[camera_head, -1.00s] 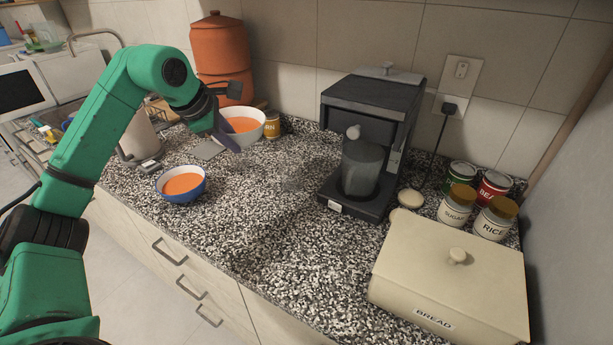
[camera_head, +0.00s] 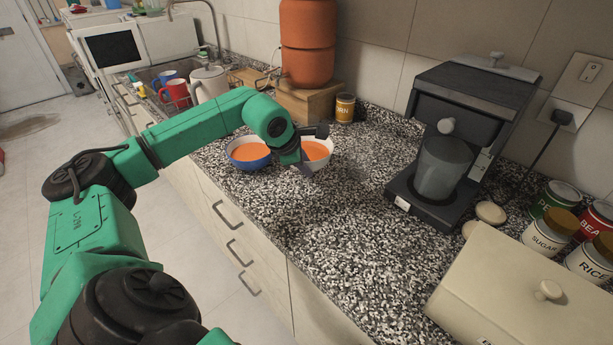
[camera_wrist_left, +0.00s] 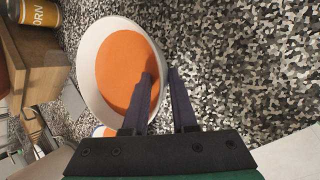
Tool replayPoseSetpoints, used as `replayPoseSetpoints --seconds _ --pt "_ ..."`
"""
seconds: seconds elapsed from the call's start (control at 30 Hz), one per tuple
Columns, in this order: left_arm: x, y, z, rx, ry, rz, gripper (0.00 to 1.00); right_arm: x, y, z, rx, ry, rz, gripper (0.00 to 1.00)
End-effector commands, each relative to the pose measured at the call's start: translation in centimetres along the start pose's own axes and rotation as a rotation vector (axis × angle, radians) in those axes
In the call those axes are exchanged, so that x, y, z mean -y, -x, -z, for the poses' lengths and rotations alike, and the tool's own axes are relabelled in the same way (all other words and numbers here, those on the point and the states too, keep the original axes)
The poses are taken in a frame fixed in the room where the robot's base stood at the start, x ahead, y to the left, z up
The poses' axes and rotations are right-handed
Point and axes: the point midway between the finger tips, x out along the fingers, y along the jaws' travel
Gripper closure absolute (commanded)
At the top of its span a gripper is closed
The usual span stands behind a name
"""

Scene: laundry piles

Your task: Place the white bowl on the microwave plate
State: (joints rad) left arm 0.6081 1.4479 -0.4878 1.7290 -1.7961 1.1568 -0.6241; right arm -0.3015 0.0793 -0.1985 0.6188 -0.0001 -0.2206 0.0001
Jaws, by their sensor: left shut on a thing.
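My left gripper (camera_head: 303,160) is shut on the white bowl's near rim. In the left wrist view the fingers (camera_wrist_left: 165,95) straddle the rim of the white bowl (camera_wrist_left: 88,65), one over the orange contents and one outside. I cannot tell whether the bowl is clear of the counter. A white appliance with a dark window, apparently the microwave (camera_head: 112,46), stands at the far left. Its plate is not visible. My right gripper is not in view.
The blue bowl stands close beside the white one. A corn can (camera_head: 345,107) and a terracotta dispenser (camera_head: 308,45) on a wooden stand are behind. A kettle (camera_head: 208,84) and red mug (camera_head: 176,93) are left. A coffee machine (camera_head: 465,130) is right. The middle counter is clear.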

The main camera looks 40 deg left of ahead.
Motion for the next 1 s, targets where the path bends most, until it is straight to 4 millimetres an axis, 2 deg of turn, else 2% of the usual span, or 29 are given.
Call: replayPoseSetpoints --seconds 0.1,0.2,0.5,0.53,0.6,1.0 --pt "0.9 -1.8 0.7 -0.001 -0.001 0.002 1.00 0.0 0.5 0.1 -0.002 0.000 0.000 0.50" --pt "1.3 -2.7 1.1 0.001 -0.002 -0.001 1.00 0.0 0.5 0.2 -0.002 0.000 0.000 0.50" --pt "1.5 -3.1 1.2 0.002 -0.002 -0.002 1.00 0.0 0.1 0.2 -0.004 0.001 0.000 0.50" --pt "1.6 -3.2 1.3 -0.001 -0.001 0.001 0.71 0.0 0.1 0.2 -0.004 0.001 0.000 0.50" --pt "1.6 -3.1 1.2 -0.001 -0.001 0.002 0.44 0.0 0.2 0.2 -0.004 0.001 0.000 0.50" --pt "1.4 -2.6 1.2 -0.001 -0.002 0.001 0.44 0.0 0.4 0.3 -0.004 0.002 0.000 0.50"
